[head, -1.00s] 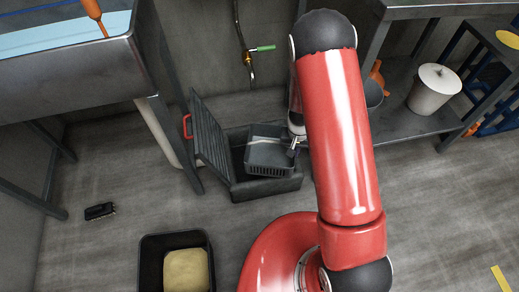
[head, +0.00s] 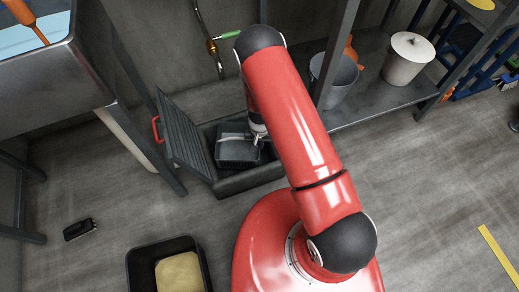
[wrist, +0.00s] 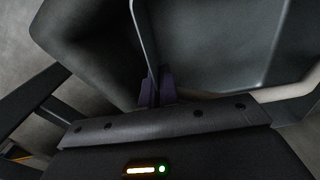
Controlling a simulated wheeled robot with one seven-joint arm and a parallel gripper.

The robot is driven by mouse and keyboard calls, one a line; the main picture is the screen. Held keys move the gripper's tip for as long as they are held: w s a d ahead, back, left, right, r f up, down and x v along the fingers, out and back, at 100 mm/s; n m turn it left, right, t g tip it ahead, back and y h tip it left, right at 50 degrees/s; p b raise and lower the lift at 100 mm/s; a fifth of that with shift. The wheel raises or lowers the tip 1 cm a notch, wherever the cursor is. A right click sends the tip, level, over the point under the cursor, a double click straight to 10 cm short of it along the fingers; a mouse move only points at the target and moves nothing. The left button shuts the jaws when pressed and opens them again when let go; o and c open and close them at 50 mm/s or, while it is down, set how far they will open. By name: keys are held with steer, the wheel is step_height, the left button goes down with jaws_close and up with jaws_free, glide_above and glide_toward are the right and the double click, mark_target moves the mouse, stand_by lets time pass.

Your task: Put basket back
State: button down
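The dark grey basket (head: 237,151) sits low within the opening of the dark floor box (head: 250,181), beside its raised ribbed lid (head: 184,130) with a red handle (head: 156,129). My gripper (head: 258,140) is at the basket's right rim, partly hidden by my red arm. In the wrist view, the basket (wrist: 215,45) fills the upper right, and its thin wall runs down between the dark purple fingertips (wrist: 157,90), which look closed on it. Whether the basket rests on the box's bottom cannot be seen.
A black bin (head: 205,270) with tan contents stands at the front. A black brush (head: 79,229) lies on the floor at left. A steel tank (head: 45,70) is at upper left. A shelf (head: 375,112) holds a grey bucket (head: 333,78) and a white lidded bucket (head: 408,58).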

steer(key=shift+f, duration=2.1)
steer(key=shift+f+b, duration=0.2)
steer(key=shift+b, duration=0.2)
steer(key=c, duration=1.7)
jaws_free()
steer(key=shift+r, duration=0.2)
